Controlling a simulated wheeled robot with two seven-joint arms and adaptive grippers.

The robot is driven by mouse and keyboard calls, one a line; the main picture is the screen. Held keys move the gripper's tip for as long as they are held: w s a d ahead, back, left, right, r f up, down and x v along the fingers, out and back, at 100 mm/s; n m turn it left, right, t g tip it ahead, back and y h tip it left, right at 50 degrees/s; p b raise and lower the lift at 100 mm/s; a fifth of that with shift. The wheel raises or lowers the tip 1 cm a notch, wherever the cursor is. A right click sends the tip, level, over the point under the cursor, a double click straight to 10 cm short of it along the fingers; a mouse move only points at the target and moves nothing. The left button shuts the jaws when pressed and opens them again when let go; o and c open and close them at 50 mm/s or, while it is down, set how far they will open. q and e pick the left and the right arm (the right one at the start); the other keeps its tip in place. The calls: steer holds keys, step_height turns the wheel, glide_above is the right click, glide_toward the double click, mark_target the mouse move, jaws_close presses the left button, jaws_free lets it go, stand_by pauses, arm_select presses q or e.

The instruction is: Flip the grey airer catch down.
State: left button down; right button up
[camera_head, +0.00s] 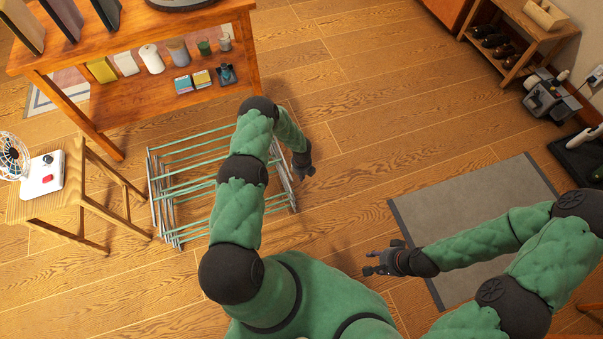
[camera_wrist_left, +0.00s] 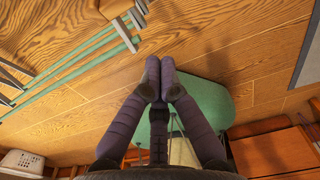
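The airer (camera_head: 182,190) stands on the wooden floor, with green rails and a grey frame. Part of its rails (camera_wrist_left: 75,72) shows at the left of the left wrist view. Small grey pieces (camera_wrist_left: 137,18) sit at the rail ends there; I cannot tell for sure which one is the catch. My left gripper (camera_head: 308,171) is just off the airer's right end. In the left wrist view its two fingers (camera_wrist_left: 160,62) are together with nothing between them. My right gripper (camera_head: 369,263) is over the floor well right of the airer, its fingers apart and empty.
A wooden shelf unit (camera_head: 118,104) stands behind the airer. A wooden stool (camera_head: 85,190) with a fan and a white box is close on its left. A grey mat (camera_head: 400,211) lies at right, with a shoe rack (camera_head: 510,50) behind. The floor between is clear.

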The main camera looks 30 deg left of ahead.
arm_select(q)
steer(key=w+a+f+b, duration=0.2)
steer(key=a+b, duration=0.1)
steer(key=shift+w, duration=0.25)
stand_by(0.4)
